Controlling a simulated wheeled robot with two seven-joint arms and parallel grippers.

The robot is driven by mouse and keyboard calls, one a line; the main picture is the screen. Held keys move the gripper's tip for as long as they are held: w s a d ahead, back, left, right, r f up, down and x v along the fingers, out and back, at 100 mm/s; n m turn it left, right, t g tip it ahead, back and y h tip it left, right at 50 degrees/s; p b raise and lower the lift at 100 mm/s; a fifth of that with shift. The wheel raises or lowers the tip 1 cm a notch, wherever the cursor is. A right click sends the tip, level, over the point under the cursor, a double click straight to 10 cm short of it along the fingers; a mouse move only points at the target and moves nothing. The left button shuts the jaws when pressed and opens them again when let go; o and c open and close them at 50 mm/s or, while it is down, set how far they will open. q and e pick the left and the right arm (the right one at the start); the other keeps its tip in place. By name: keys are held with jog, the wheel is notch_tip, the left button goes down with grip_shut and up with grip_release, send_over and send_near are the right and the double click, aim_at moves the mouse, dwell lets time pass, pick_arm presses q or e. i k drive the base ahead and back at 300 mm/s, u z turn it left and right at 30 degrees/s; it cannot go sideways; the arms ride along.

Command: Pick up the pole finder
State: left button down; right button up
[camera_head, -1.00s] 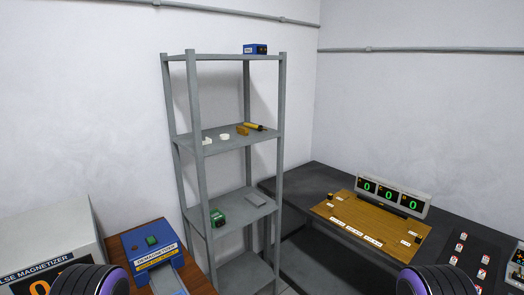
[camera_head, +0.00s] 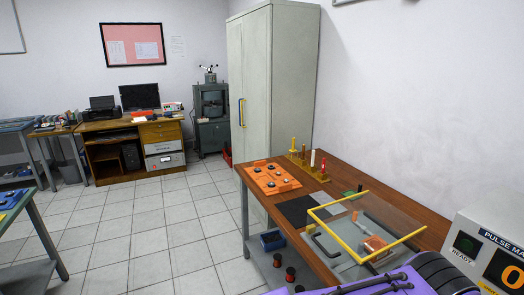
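I cannot tell for sure which thing is the pole finder. Several slim upright tools stand in a small wooden rack (camera_head: 309,170) at the back of the brown bench on the right. A yellow one (camera_head: 293,145), a white one (camera_head: 312,158) and a red-tipped one (camera_head: 323,165) show there. A purple and black part of my own arm crosses the lower right corner. Neither gripper's fingers show in this view.
The brown bench (camera_head: 390,200) holds an orange tray (camera_head: 270,178) and a yellow-framed clear panel (camera_head: 367,190). The pulse magnetizer (camera_head: 480,262) stands at the right. A tall cabinet (camera_head: 275,85) is behind the bench. The tiled floor (camera_head: 165,225) to the left is open.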

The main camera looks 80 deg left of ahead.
aim_at(293, 150)
jog(key=u, duration=2.55)
